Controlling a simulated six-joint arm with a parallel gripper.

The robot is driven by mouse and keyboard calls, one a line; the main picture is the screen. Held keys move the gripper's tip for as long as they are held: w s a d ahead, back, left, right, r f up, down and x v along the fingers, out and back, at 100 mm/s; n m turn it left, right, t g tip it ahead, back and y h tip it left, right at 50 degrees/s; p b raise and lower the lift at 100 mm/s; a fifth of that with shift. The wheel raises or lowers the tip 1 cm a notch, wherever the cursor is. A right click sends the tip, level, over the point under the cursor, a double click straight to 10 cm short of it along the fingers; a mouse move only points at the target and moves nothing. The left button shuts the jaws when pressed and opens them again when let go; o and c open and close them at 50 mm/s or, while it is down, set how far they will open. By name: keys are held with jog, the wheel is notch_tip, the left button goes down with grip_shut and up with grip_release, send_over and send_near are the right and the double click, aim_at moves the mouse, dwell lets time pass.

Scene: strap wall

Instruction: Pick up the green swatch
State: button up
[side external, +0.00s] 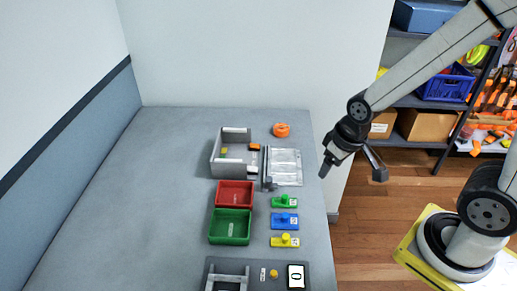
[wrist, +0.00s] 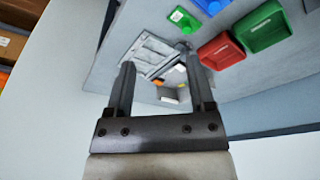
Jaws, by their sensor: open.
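A small green plate with a knob and a white label, which I take for the green swatch (side external: 283,202), lies flat on the grey table, right of the red tray. It also shows at the top of the wrist view (wrist: 184,19). My gripper (side external: 351,172) is in the air beyond the table's right edge, apart from the green plate, which is to its lower left in the side view. In the wrist view my gripper (wrist: 160,65) has its two fingers spread with nothing held between them.
Blue (side external: 284,222) and yellow (side external: 285,241) plates line up nearer than the green one. Red (side external: 235,194) and green (side external: 230,229) trays stand left of them. A grey open box (side external: 216,160), a silvery panel (side external: 285,166) and an orange ring (side external: 281,130) are farther back. The table's left side is clear.

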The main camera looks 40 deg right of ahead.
jog(key=w+m, duration=0.1)
jog(key=m, duration=0.1)
jog(key=m+g+y, duration=0.2)
jog(key=m+g, duration=0.1)
jog(key=m, duration=1.3)
send_over(285, 196)
jog(key=d, duration=0.1)
notch_tip(285, 196, down, 7)
jog(key=shift+d+f, duration=0.15)
jog(key=shift+f, duration=0.05)
jog(key=shift+s+f, duration=0.1)
jog(key=shift+a+f, duration=0.2)
jog(key=shift+f, duration=1)
jog(key=shift+a+f, duration=0.2)
jog(key=shift+f, duration=1.1)
jog(key=shift+a+f, duration=0.2)
jog(key=shift+f, duration=1.05)
grip_shut()
